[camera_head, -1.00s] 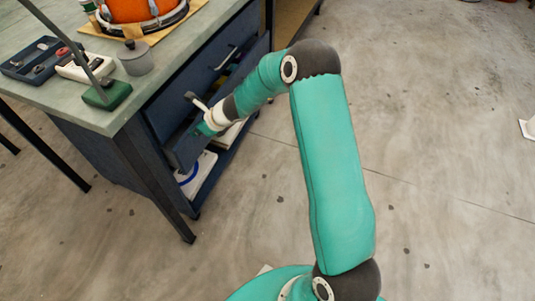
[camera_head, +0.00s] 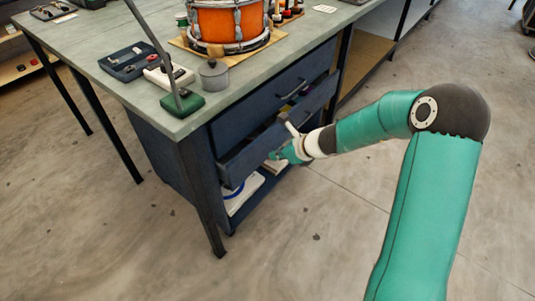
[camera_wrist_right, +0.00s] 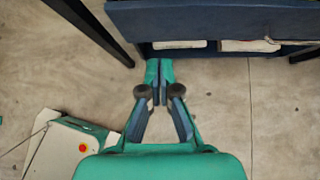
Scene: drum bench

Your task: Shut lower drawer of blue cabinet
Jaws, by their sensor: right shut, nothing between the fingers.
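The blue cabinet (camera_head: 165,155) stands under the bench top. Its upper drawer (camera_head: 262,102) looks flush. The lower drawer (camera_head: 240,162) stands partly out, with a dark gap above its front edge. My right gripper (camera_head: 275,156) is at the lower drawer's front, partly hidden by its own wrist; I cannot tell whether it touches. In the right wrist view the gripper (camera_wrist_right: 158,68) has its fingertips together and empty, just below and in front of a blue drawer front (camera_wrist_right: 215,20). My left gripper is not in view.
White items (camera_head: 243,192) lie on the open shelf below the drawer. A dark table leg (camera_head: 204,200) stands left of the drawer. The bench top (camera_head: 130,92) carries an orange drum (camera_head: 228,24), a tray (camera_head: 132,62) and a green lamp base (camera_head: 183,105). The floor in front is clear.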

